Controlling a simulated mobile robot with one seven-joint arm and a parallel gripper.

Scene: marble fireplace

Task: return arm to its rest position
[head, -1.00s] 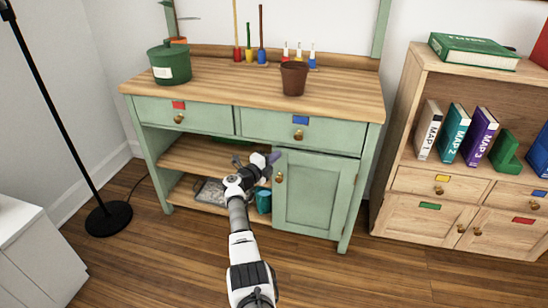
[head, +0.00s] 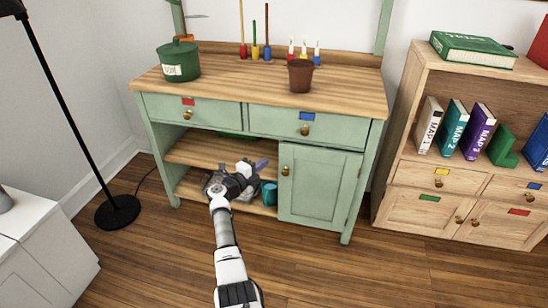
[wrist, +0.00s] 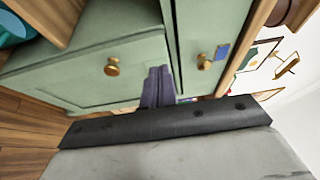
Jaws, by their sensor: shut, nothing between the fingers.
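My gripper (head: 261,164) is in front of the bench's open lower shelves, just left of the green cabinet door (head: 318,188) in the head view. Its purple-grey fingers are together and hold nothing; they show shut in the wrist view (wrist: 158,86). My arm reaches forward from the bottom of the head view, partly bent. In the wrist view the cabinet door (wrist: 75,75) and its brass knob (wrist: 112,66) lie beyond the fingers. I cannot tell the exact gap between gripper and bench.
The green workbench (head: 345,90) holds a green canister (head: 178,62) and a brown pot (head: 300,76). A teal container (head: 269,194) sits on the lower shelf, near my gripper. A lamp base (head: 117,212) and white cabinet (head: 45,255) stand left, a bookcase (head: 405,130) right. Floor between is clear.

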